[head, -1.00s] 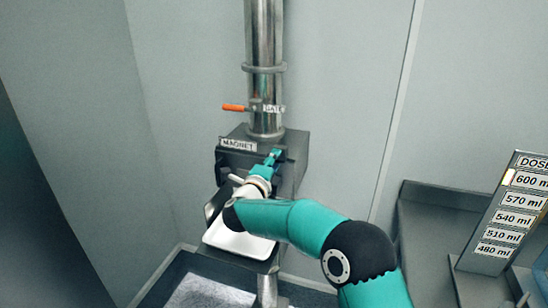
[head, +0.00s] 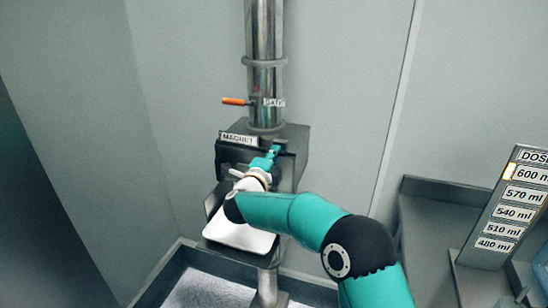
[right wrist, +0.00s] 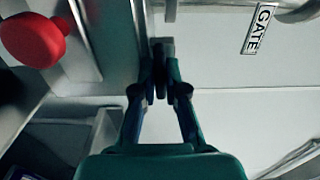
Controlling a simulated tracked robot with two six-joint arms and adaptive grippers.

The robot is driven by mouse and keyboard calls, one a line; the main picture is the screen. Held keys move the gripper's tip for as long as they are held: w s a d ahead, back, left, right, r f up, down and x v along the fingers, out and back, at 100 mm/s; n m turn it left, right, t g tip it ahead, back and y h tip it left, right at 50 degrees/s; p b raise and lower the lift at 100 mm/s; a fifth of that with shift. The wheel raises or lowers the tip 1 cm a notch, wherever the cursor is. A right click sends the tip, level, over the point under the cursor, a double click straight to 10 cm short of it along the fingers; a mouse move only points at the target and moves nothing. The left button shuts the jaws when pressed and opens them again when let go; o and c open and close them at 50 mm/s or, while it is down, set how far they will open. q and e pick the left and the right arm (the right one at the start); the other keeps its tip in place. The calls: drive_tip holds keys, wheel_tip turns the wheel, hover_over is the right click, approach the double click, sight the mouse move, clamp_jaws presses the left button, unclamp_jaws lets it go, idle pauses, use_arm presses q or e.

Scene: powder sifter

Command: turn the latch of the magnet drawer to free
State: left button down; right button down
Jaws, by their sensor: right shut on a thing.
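The magnet drawer housing (head: 292,172) is a dark box under the steel pipe, with a MAGNET label (head: 238,139) on its upper front. My right gripper (head: 273,153) is at the upper right of the housing front, its teal fingers closed together. In the right wrist view its fingertips (right wrist: 160,88) are shut on a small dark latch piece (right wrist: 162,46). The gripper hides most of the latch in the head view, so its exact angle cannot be told. My left gripper is not in view.
Above is the GATE label (head: 274,102) with an orange handle (head: 234,101). A white tray (head: 238,238) sits below the housing, over a dark bin (head: 180,262). A DOSE scale (head: 508,215) stands at right. A red knob (right wrist: 32,38) shows in the right wrist view.

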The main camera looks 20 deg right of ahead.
drive_tip(key=shift+f, duration=0.2)
drive_tip(key=c, duration=1.2)
unclamp_jaws()
drive_tip(key=shift+r, duration=0.1)
drive_tip(key=shift+s+a, duration=0.1)
drive_tip(key=v, duration=1.1)
drive_tip(key=shift+s+a, duration=0.2)
drive_tip(key=shift+s, duration=0.1)
